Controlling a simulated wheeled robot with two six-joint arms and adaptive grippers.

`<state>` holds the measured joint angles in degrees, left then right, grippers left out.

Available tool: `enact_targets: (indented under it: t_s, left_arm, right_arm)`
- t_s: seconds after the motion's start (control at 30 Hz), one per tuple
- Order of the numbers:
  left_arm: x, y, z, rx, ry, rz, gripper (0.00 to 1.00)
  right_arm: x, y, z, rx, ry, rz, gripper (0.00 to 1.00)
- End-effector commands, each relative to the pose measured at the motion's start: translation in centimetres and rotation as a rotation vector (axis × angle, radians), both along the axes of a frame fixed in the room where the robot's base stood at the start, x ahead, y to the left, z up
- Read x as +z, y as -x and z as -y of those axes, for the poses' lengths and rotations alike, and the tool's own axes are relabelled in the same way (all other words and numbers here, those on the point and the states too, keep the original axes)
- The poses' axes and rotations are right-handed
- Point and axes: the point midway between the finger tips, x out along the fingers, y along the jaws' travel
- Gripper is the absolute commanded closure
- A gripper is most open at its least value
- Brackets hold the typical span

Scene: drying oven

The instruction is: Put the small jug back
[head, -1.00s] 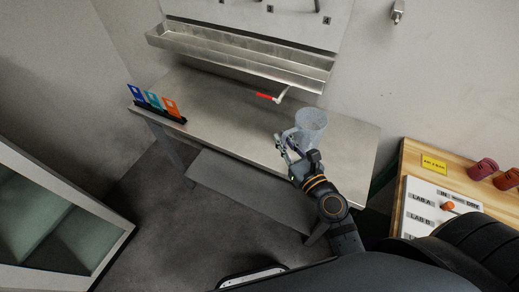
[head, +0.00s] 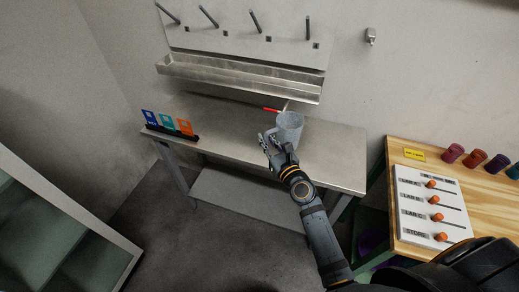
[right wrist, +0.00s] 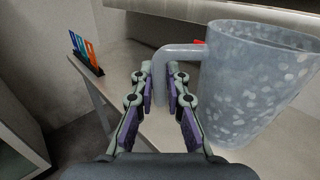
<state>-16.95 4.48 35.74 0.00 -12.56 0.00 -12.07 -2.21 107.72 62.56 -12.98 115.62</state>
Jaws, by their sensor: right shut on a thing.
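The small jug (head: 290,128) is pale grey-blue and speckled, with a side handle. It appears upright over the right part of the metal bench (head: 335,160). My right gripper (head: 274,142) is at its left side, shut on the jug's handle. In the right wrist view the jug (right wrist: 248,85) fills the right side, with its handle between the fingers (right wrist: 160,75). I cannot tell whether the jug's base touches the bench. My left gripper is not in view.
A metal trough (head: 235,84) and a board with pegs (head: 240,28) are on the wall behind. A red-tipped thing (head: 271,110) lies behind the jug. Coloured cards (head: 166,123) stand at the bench's left. A wooden table (head: 455,150) with several cups and a slider panel (head: 432,205) is right.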

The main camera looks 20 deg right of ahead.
Motion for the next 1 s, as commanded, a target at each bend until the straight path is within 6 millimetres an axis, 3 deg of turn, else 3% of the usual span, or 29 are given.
enact_targets:
  t_s: [0.07, 0.1, 0.3, 0.57, 0.83, 1.0]
  left_arm:
    - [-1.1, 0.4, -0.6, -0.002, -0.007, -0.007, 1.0]
    - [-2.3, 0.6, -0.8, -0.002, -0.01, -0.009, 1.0]
    - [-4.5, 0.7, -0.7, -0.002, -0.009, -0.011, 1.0]
    - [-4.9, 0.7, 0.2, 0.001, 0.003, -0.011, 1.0]
    - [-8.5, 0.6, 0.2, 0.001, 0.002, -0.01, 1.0]
    - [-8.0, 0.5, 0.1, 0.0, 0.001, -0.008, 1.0]
  right_arm:
    - [-1.1, -2.1, -0.5, -0.001, -0.001, 0.005, 1.0]
    - [-2.7, -2.6, -0.6, -0.001, -0.002, 0.003, 1.0]
    - [-5.4, -5.1, -1.1, -0.001, 0.0, 0.004, 1.0]
    - [-5.8, -5.7, -1.2, -0.001, 0.001, 0.003, 1.0]
    - [-9.9, -6.4, -1.4, -0.001, 0.0, 0.002, 1.0]
    - [-9.6, -6.4, -1.4, -0.001, 0.002, 0.002, 1.0]
